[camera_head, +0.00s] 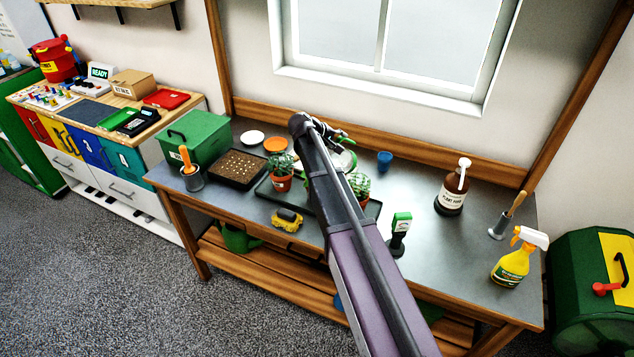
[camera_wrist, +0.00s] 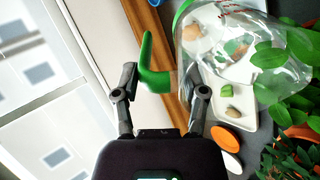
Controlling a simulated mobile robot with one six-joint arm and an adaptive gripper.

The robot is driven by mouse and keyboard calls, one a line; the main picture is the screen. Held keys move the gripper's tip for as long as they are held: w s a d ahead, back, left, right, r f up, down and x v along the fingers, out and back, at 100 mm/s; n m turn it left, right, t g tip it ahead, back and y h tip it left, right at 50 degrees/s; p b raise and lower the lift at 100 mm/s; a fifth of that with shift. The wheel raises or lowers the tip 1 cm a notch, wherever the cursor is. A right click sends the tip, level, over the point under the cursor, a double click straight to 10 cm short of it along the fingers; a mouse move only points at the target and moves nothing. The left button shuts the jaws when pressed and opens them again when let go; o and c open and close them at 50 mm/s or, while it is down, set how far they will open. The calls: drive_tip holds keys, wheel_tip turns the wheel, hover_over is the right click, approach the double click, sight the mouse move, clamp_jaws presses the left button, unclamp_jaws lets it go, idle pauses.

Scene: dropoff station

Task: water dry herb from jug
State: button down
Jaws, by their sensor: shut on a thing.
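A clear jug (camera_wrist: 232,48) with a green handle (camera_wrist: 153,66) fills the upper middle of the wrist view. My gripper (camera_wrist: 160,92) has its fingers on either side of this handle and is shut on it. In the head view my arm hides most of the jug and gripper. A herb in a terracotta pot (camera_head: 282,183) stands left of my arm on a dark tray (camera_head: 266,192). Another herb (camera_head: 359,184) shows just right of my arm, partly hidden. Leaves (camera_wrist: 298,45) are close beside or behind the jug in the wrist view. I cannot tell which herb is dry.
A blue cup (camera_head: 384,160), brown bottle (camera_head: 451,195), green-topped stamp (camera_head: 400,232) and spray bottle (camera_head: 513,262) are right.

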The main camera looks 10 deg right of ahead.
drive_tip(key=shift+a+r, duration=0.1)
drive_tip(key=shift+a, duration=0.05)
drive_tip(key=shift+r+h+b, duration=0.25)
drive_tip(key=shift+h+b, duration=0.05)
drive_tip(key=shift+h, duration=0.1)
idle(2.4)
drive_tip(key=shift+w+d+y+p, duration=0.2)
drive_tip(key=shift+d+y+p, duration=0.05)
drive_tip(key=shift+y+p, duration=0.1)
drive_tip(key=y+p, duration=0.1)
drive_tip(key=d+p, duration=0.1)
drive_tip(key=p, duration=0.1)
drive_tip(key=shift+w+d+r+y, duration=0.15)
drive_tip(key=shift+w+d+y, duration=0.05)
drive_tip(key=shift+w+y, duration=0.15)
drive_tip(key=shift+d+f+g+y, duration=0.2)
drive_tip(key=shift+f+g+y, duration=0.2)
drive_tip(key=shift+f, duration=0.3)
drive_tip(key=shift+w+d, duration=0.1)
drive_tip(key=shift+d, duration=0.05)
drive_tip(key=shift+w+d+f+g+y, duration=0.3)
drive_tip(key=shift+d+f+y, duration=0.4)
drive_tip(key=shift+f, duration=0.05)
drive_tip(key=shift+d+b, duration=0.1)
drive_tip(key=shift+b, duration=0.2)
